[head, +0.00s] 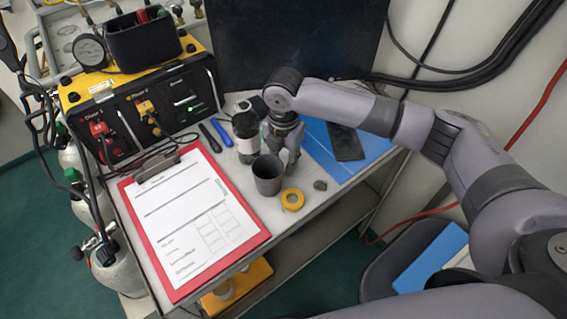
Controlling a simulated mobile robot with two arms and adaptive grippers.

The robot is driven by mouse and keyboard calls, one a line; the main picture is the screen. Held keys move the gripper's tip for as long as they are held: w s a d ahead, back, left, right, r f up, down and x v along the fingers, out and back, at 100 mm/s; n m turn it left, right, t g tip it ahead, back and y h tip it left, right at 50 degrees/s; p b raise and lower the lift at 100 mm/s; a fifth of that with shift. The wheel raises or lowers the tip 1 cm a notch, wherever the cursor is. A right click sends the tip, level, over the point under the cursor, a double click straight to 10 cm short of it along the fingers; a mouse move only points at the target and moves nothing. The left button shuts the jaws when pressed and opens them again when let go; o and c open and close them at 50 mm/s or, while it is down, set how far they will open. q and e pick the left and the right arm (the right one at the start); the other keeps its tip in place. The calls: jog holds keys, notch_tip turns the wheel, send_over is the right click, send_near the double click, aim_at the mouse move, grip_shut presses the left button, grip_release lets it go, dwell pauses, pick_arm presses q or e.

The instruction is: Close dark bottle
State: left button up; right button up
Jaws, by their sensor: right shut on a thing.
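The dark bottle (246,128) stands upright on the bench, left of my right gripper, with a pale label band around it. Whether its mouth is open or capped is too small to tell. My right gripper (293,158) points down just right of the bottle and behind the grey cup. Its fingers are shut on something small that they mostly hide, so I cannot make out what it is. My left gripper is not in view.
A grey cup (268,175), a yellow tape ring (292,199) and a small dark piece (320,185) sit near the bench's front edge. A red clipboard (256,238) lies left. The diver panel (140,128) and a dark screen (290,40) stand behind.

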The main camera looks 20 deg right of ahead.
aim_at(284, 164)
notch_tip(284, 164, up, 20)
jog(key=shift+r+b, duration=0.1)
jog(key=shift+b, duration=0.4)
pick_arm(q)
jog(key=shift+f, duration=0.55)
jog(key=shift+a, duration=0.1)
